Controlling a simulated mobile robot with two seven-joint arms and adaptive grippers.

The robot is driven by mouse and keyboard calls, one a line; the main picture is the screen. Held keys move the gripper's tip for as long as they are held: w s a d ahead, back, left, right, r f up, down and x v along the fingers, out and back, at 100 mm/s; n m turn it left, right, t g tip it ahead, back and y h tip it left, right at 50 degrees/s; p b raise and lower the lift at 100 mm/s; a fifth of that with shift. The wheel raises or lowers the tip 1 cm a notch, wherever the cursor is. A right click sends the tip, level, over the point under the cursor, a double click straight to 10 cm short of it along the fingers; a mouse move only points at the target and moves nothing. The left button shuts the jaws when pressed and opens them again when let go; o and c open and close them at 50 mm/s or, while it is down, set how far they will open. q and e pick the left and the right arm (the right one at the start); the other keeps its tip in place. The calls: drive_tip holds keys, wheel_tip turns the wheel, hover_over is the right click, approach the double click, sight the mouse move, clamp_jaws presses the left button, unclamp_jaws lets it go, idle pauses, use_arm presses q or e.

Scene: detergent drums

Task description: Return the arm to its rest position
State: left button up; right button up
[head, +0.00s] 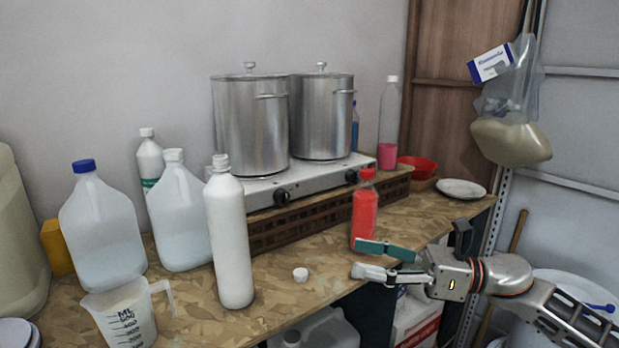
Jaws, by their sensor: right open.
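My right gripper (372,259) is at the lower right in the head view. Its two fingers, one green and one pale, are spread apart with nothing between them. It hangs near the front edge of the wooden counter (335,265), with its arm coming in from the right. A red bottle with a red cap (365,212) stands upright just behind the fingers; I cannot tell whether they touch it. My left gripper is not in view.
A tall white bottle (230,245) and a small white cap (300,274) are on the counter. A measuring jug (120,312) and jugs stand at left. Two steel pots (250,130) sit on a stove behind. A bag (510,140) hangs at right above my arm.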

drive_tip(key=s+d+f+m+t+h, duration=0.15)
drive_tip(key=f+m+t+h, duration=0.35)
drive_tip(key=f+m, duration=0.85)
drive_tip(key=s+d+f+m+t+h, duration=0.15)
drive_tip(key=f+m+t+h, duration=0.25)
drive_tip(key=f+m+t, duration=0.9)
drive_tip(key=s+d+f+m+g+h, duration=0.3)
drive_tip(key=s+f+m+g, duration=0.2)
drive_tip(key=s+f+m, duration=0.4)
drive_tip(key=s+d+f+m+g+h, duration=0.3)
drive_tip(key=s+f+m+g, duration=0.3)
drive_tip(key=s+f+m, duration=0.3)
drive_tip(key=shift+s+d+f+m+h, duration=0.2)
drive_tip(key=shift+s+f+m+h, duration=0.25)
drive_tip(key=shift+s+f, duration=0.55)
